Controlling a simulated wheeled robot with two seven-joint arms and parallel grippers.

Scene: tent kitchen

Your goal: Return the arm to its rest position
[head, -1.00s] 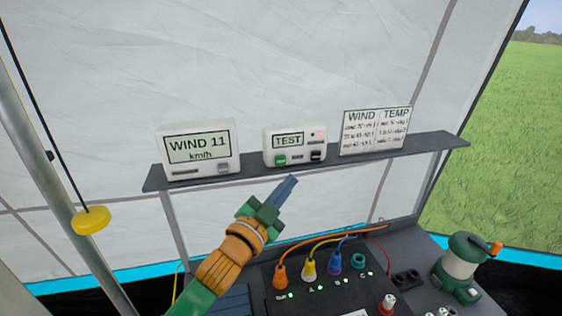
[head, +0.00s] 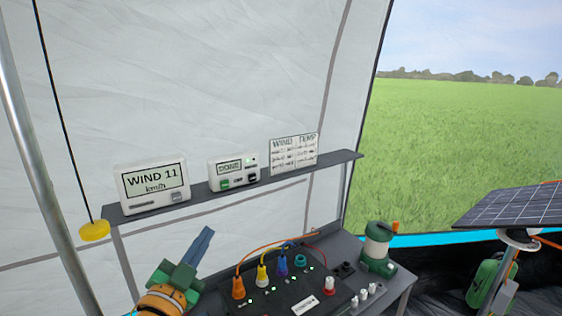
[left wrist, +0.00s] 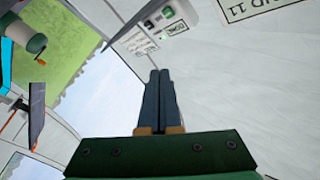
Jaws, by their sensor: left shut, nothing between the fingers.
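My left gripper (head: 201,245) is low in the head view, in front of the shelf and left of the wired control panel. Its blue-grey fingers are together with nothing between them, and it touches nothing that I can see. In the left wrist view the closed fingers (left wrist: 159,75) point up the picture, with the white tent wall beyond. The small white box on the shelf (head: 234,171) reads DONE and has a green light. My right gripper is not in view.
A shelf (head: 330,163) also holds the WIND 11 display (head: 154,187) and a wind and temperature card (head: 293,153). Below are the control panel (head: 325,290) with coloured plugs and a green lantern (head: 378,247). A pole stands at left; a solar panel (head: 510,207) is at right.

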